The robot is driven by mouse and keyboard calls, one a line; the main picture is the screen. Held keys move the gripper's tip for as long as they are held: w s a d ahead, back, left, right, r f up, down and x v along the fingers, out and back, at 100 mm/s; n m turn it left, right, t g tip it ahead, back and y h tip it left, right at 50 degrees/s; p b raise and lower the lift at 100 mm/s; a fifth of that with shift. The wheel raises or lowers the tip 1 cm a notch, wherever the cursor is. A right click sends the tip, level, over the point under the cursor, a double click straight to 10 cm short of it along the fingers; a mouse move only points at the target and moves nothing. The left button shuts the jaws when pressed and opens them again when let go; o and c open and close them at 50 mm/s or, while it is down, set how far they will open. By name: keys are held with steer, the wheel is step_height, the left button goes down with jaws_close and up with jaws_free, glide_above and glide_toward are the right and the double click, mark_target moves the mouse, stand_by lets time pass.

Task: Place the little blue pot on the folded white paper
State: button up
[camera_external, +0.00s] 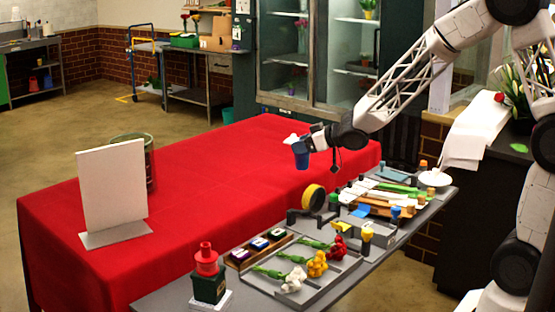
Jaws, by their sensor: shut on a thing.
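The little blue pot (301,157) hangs in the air over the right part of the red-covered table. My gripper (297,143) is shut on it near its rim; the fingers are small and partly hidden. The folded white paper (112,185) appears to be the white sheet at the left end of the red table. One part stands upright and its foot (115,235) lies flat and bare on the cloth. The pot is well to the right of this paper and apart from it.
A greenish see-through container (150,160) stands just behind the upright sheet. The red table (220,180) is clear between it and my gripper. A grey bench in front holds a yellow tape roll (313,198), flower trays and a red-topped dark green box (208,285).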

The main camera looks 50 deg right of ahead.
steer(key=w+d+m+h, duration=0.1)
steer(key=w+d+h, duration=0.1)
steer(key=d, duration=1)
steer(key=w+d+m+h, duration=0.2)
steer(key=w+d, duration=0.1)
steer(key=d, duration=0.9)
steer(key=shift+d+r+m+t, duration=0.3)
steer(key=shift+d+r+t, duration=0.05)
steer(key=shift+r+t, duration=0.1)
steer(key=shift+w, duration=0.1)
steer(key=w+d, duration=0.2)
steer(key=w, duration=0.5)
steer(key=w+d+f, duration=0.1)
steer(key=w+d, duration=0.1)
steer(key=w, duration=0.6)
steer(key=shift+d+f, duration=0.2)
steer(key=shift+f, duration=0.05)
steer(key=shift+w+f, duration=0.1)
steer(key=shift+f, duration=1.65)
steer(key=shift+f, duration=0.15)
steer(key=o, duration=1.1)
